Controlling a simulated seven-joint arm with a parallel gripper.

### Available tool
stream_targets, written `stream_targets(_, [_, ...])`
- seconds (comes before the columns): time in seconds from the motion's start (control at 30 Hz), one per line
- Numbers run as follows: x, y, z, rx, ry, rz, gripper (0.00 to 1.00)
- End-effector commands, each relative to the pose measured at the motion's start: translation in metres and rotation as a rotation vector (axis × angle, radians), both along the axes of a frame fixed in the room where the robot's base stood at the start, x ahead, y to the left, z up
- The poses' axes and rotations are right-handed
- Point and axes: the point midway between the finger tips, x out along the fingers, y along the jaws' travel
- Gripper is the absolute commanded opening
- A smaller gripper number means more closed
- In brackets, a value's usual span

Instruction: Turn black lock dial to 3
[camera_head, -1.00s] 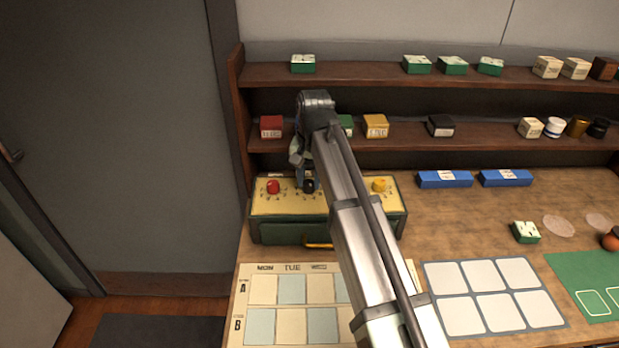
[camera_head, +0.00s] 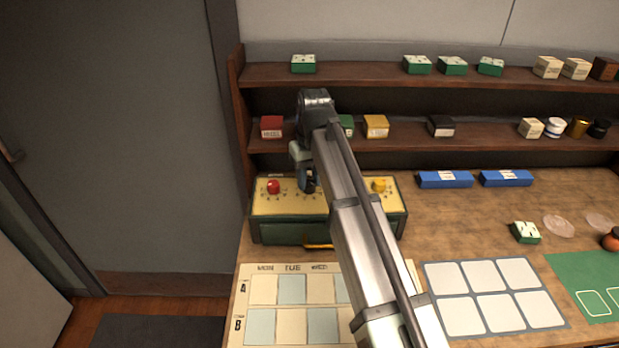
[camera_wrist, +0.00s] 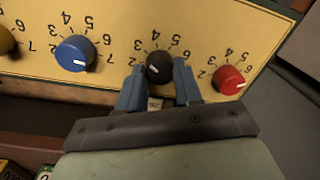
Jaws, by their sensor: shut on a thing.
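The black lock dial (camera_wrist: 159,67) sits on the cream face of the lock box (camera_head: 345,206), with printed numbers around it. My gripper (camera_wrist: 159,76) is shut on the dial, one blue finger on each side. The dial's short white mark points left and slightly down, near the 2 side in the wrist view; the exact number it meets is hard to tell. In the head view my gripper (camera_head: 308,180) is over the box and mostly hides the dial.
On the same face, a red dial (camera_wrist: 229,80) and a blue dial (camera_wrist: 75,53) flank the black one. A yellow dial (camera_head: 379,185) is farther along. Shelves with small boxes stand behind. A calendar sheet (camera_head: 262,289) lies in front.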

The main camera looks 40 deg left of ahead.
Motion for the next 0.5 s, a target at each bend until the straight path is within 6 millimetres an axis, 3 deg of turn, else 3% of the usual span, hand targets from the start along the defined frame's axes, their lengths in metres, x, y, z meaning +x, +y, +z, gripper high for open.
stream_targets(0.5, [-0.0001,0.0003,0.0003,0.0,0.0,0.05,0.04])
